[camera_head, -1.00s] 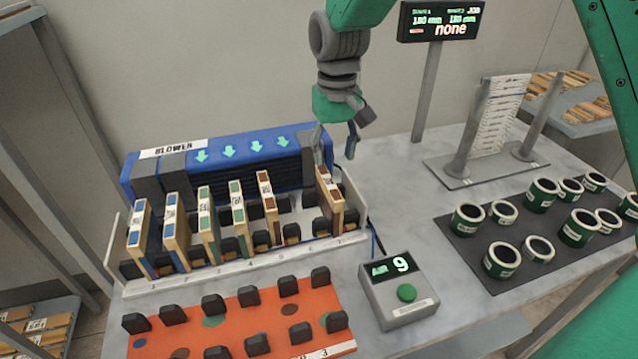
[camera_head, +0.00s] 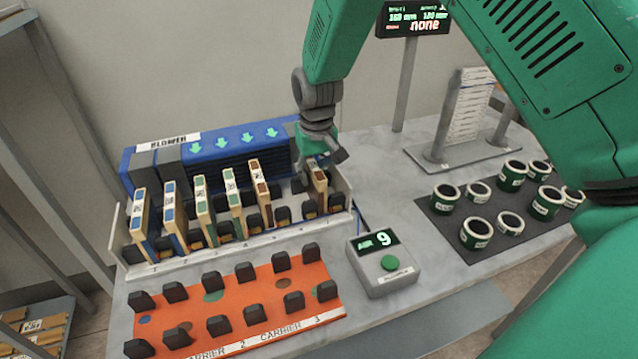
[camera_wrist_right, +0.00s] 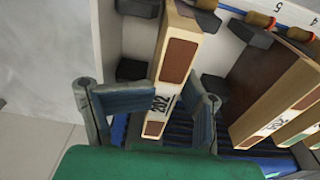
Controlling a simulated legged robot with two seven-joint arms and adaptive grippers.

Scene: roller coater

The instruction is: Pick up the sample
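The sample is a thin wooden panel with brown patches, upright in the rightmost slot of the white blower rack; which panel the task means is not marked. This panel (camera_head: 321,190) shows below my right gripper (camera_head: 318,165) in the head view. In the right wrist view the panel (camera_wrist_right: 174,65), labelled 202, stands between the two fingers of my right gripper (camera_wrist_right: 150,112). The fingers look spread on either side of it; firm contact is not visible. My left gripper is in neither view.
Several other panels (camera_head: 230,195) stand in the rack (camera_head: 220,252) to the left. The blue blower (camera_head: 235,150) is behind. An orange carrier board (camera_head: 235,308), a timer box (camera_head: 382,265) reading 9, and a dark mat (camera_head: 445,235) with several green-white rings surround it. A display post (camera_head: 405,85) stands behind.

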